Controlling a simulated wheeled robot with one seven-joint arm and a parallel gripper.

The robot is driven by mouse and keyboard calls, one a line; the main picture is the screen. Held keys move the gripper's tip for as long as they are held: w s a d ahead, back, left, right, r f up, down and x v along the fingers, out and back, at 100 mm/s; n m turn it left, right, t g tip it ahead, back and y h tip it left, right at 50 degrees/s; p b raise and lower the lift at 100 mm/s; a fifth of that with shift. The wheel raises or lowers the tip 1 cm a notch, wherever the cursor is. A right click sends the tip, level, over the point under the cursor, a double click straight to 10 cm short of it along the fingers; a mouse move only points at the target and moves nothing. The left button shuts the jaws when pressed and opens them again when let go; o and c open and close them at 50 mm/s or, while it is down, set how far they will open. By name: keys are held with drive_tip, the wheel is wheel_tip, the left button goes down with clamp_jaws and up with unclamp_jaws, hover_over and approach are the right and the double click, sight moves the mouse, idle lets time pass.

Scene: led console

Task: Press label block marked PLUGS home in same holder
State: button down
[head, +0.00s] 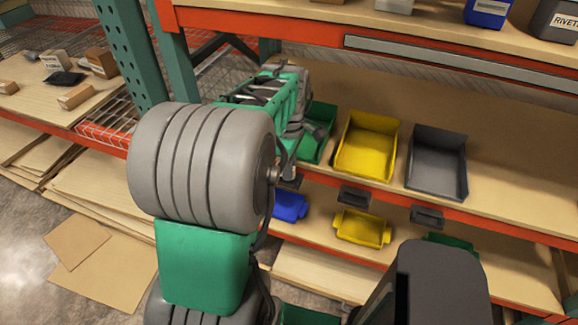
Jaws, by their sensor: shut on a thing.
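My gripper (291,171) is at the front edge of the middle shelf, before the green bin, and is mostly hidden by my own arm. It is shut on a small block, taken as the label block, whose marking I cannot read. A dark label holder (290,183) shows in part at the gripper, on the orange shelf beam below the green bin (318,128). I cannot tell whether the block is in, touching or apart from this holder. Two similar dark holders sit to the right, below the yellow bin (355,195) and the dark grey bin (427,216).
A yellow bin (366,147) and a dark grey bin (437,162) stand on the middle shelf. Blue (290,206) and yellow (362,228) bins sit below. The upper shelf's orange beam (270,22) runs overhead. A teal upright (131,45) stands left.

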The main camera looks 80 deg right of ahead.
drive_tip(key=shift+f+b, duration=0.6)
drive_tip(key=shift+f, duration=0.4)
idle(1.3)
drive_tip(key=c, duration=1.3)
unclamp_jaws()
drive_tip(key=shift+a, duration=0.15)
drive_tip(key=shift+r, duration=0.3)
wheel_tip(320, 180, up, 8)
drive_tip(key=shift+f+b, duration=0.25)
drive_tip(key=shift+b, duration=0.2)
